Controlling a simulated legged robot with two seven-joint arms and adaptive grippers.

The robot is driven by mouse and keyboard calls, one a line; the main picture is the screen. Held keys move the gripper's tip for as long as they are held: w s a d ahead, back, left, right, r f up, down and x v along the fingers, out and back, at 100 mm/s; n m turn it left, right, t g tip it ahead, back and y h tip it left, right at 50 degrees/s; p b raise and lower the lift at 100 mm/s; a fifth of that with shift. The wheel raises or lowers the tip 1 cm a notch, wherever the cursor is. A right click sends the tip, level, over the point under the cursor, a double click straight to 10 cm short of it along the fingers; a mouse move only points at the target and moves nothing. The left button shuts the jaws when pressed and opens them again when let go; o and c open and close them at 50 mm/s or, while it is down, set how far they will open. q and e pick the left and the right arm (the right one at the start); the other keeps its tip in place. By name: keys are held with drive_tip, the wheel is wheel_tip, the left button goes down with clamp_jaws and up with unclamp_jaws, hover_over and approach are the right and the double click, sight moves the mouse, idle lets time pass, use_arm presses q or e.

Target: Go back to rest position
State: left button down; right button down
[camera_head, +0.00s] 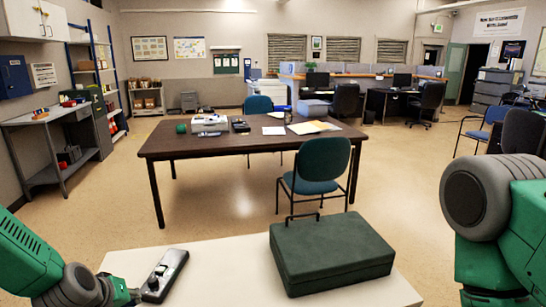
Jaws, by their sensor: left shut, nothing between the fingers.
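My left arm comes in at the lower left. My left gripper (178,256), dark with silver edges, points forward over the left part of a white tabletop (227,256). Its fingers look shut with nothing held. I cannot tell whether it touches the tabletop. My right arm shows at the right edge, with a big grey joint and green links; its gripper is out of view. A dark green case (330,250) with a handle lies closed on the white tabletop, to the right of my left gripper and apart from it.
Beyond is a dark brown table (220,145) with a white device (209,123), papers (312,127) and small items. A grey workbench (45,118) stands at the left wall. Open floor (410,180) lies to the right.

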use_arm(q)
drive_tip(key=s+d+f+m+g+b, duration=0.3)
drive_tip(key=s+d+f+b, duration=0.1)
drive_tip(key=s+f, duration=0.95)
drive_tip(key=s+f+m+g+b, duration=0.1)
drive_tip(key=s+f+m+g, duration=0.1)
drive_tip(key=s, duration=0.7)
drive_tip(key=s+f+m+g+y+b, duration=0.1)
drive_tip(key=s+f, duration=0.4)
drive_tip(key=s, duration=0.5)
drive_tip(key=shift+s+d+m+g+b, duration=0.3)
drive_tip(key=shift+m+g+b, duration=0.1)
drive_tip(key=shift+b, duration=0.4)
drive_tip(key=shift+w, duration=0.15)
